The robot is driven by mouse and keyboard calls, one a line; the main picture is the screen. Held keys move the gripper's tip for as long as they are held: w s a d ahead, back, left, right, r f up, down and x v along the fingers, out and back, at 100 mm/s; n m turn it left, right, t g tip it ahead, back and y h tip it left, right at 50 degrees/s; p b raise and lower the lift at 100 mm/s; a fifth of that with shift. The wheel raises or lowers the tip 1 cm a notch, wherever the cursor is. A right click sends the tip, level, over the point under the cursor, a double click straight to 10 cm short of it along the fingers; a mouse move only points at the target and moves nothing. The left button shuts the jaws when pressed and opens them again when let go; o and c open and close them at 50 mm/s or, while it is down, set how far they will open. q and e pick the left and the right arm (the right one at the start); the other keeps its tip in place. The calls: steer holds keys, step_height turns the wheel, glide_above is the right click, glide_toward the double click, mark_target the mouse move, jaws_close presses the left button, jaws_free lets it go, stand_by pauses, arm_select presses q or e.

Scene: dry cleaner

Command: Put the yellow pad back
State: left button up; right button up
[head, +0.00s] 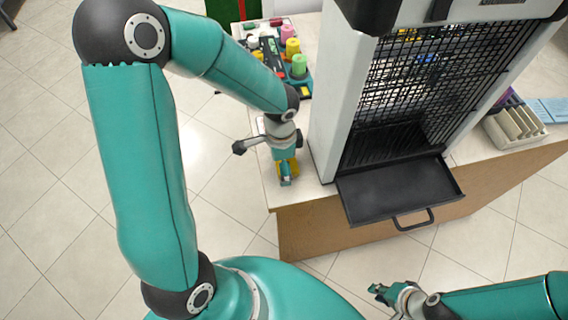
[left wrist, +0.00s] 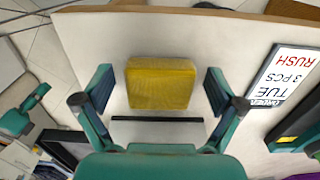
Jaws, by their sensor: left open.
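The yellow pad (head: 294,167) lies on the counter by its front left edge, beside the machine. My left gripper (head: 286,180) points down over it and partly hides it in the head view. In the left wrist view the yellow pad (left wrist: 160,82) shows as a square block between the two spread fingers, with a gap on each side. The left gripper is open and holds nothing. My right gripper (head: 383,293) is off the counter, low in front of the machine; its finger opening is too small to judge.
The machine (head: 325,108) with a black mesh front and pulled-out black tray (head: 400,188) stands right of the pad. Behind are thread spools (head: 299,66) on a holder. A printed RUSH card (left wrist: 285,78) lies beside the pad. A beige divided rack (head: 516,126) stands at right.

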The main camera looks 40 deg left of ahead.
arm_select(q)
steer(key=shift+r, duration=0.25)
step_height(320, 180, up, 12)
steer(key=p, duration=0.1)
steer(key=shift+f, duration=0.15)
stand_by(0.5)
steer(key=shift+d, duration=0.1)
